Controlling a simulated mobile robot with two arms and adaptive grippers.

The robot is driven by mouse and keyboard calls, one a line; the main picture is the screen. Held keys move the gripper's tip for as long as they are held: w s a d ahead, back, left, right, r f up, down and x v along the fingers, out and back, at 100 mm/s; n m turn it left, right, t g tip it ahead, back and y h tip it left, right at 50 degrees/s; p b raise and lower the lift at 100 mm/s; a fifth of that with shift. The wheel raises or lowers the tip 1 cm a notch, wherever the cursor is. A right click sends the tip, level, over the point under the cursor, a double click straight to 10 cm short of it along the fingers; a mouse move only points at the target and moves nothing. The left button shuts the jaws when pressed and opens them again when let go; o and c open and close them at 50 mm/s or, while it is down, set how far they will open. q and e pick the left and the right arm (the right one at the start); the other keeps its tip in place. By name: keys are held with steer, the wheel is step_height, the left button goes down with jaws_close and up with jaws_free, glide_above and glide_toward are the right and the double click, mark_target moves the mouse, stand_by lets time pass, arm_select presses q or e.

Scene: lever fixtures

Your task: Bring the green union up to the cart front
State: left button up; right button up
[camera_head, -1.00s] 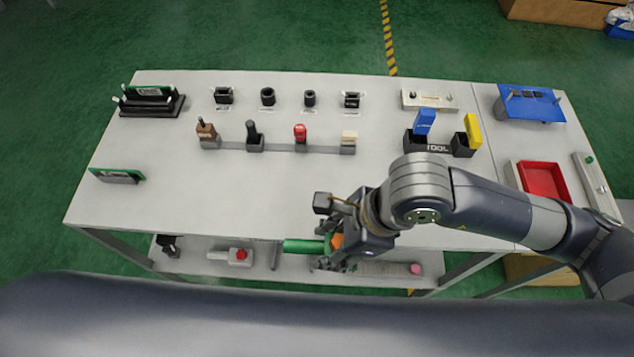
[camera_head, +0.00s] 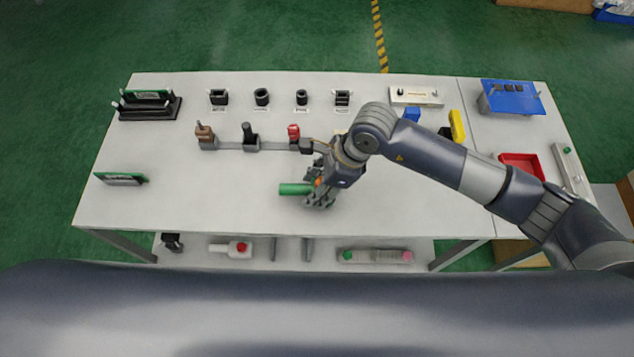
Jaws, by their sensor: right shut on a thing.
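The green union (camera_head: 293,189), a short green cylinder, lies sideways in the jaws of my right gripper (camera_head: 316,192). The gripper is shut on it, and its left part sticks out of the fingers. Both appear over the front middle part of the cart's grey top (camera_head: 210,205). I cannot tell whether the union touches the top or hangs just above it. The fingers hide the union's right end. My left gripper is not in view.
A green board (camera_head: 122,178) stands at the front left. A red tray (camera_head: 521,166) is at the right. The lower shelf (camera_head: 275,262) holds several parts.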

steer(key=shift+f, duration=0.2)
steer(key=shift+f+b, duration=0.2)
steer(key=shift+b, duration=0.1)
steer(key=o, duration=1.1)
steer(key=shift+r, duration=0.2)
